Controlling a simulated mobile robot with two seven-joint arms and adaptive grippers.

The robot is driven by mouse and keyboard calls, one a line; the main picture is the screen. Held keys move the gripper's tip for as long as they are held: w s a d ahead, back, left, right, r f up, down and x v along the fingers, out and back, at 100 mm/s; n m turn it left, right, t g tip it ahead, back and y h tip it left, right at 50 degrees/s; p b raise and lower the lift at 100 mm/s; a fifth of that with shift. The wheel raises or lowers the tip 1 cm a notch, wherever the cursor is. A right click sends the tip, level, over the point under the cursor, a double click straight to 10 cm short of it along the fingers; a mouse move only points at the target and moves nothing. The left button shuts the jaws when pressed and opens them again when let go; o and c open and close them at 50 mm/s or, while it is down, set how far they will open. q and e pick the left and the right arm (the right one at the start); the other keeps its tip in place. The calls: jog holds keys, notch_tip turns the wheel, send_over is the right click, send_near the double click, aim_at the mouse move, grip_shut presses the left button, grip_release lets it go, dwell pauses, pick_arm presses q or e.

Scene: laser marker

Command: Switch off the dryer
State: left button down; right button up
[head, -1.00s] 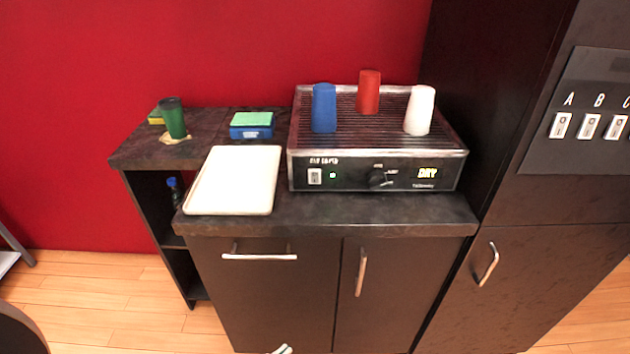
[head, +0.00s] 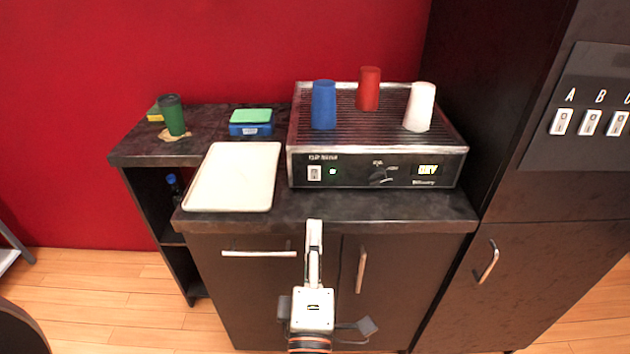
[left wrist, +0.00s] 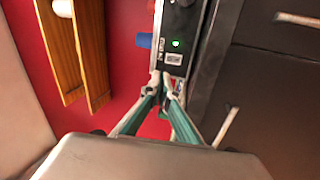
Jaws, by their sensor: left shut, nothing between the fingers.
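The dryer (head: 375,165) is a silver-framed unit with a ribbed top and black front panel on the dark counter. Its panel has a white switch (head: 314,173) at the left, a lit green light (head: 333,171), a knob (head: 380,177) and a lit display (head: 428,170). My left gripper (head: 314,226) is shut and empty, in front of the counter edge and below the switch in the head view. In the left wrist view my shut fingertips (left wrist: 168,84) appear just short of the switch (left wrist: 173,59), beside the green light (left wrist: 176,43). Contact does not show. My right gripper is not in view.
Blue (head: 323,105), red (head: 368,89) and white (head: 419,107) cups stand upside down on the dryer. A white tray (head: 233,178) lies left of it. Cabinet handles (head: 260,254) project below the counter. A tall dark cabinet (head: 520,130) stands right.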

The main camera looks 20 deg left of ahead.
aim_at(315, 170)
pick_arm(q)
jog(key=shift+d+f+n+g, duration=0.1)
jog(key=shift+f+n+g, duration=0.45)
jog(key=shift+n, duration=0.15)
jog(key=shift+w, duration=0.1)
jog(key=x, duration=1.3)
jog(key=shift+w+r+p, duration=0.15)
jog(key=shift+w+p, duration=0.2)
jog(key=shift+w, duration=0.1)
jog(key=shift+a, duration=0.25)
jog(key=shift+w+r+p, duration=0.25)
jog(key=shift+r+p, duration=0.2)
jog(key=shift+p, duration=0.35)
jog(key=shift+f, duration=0.25)
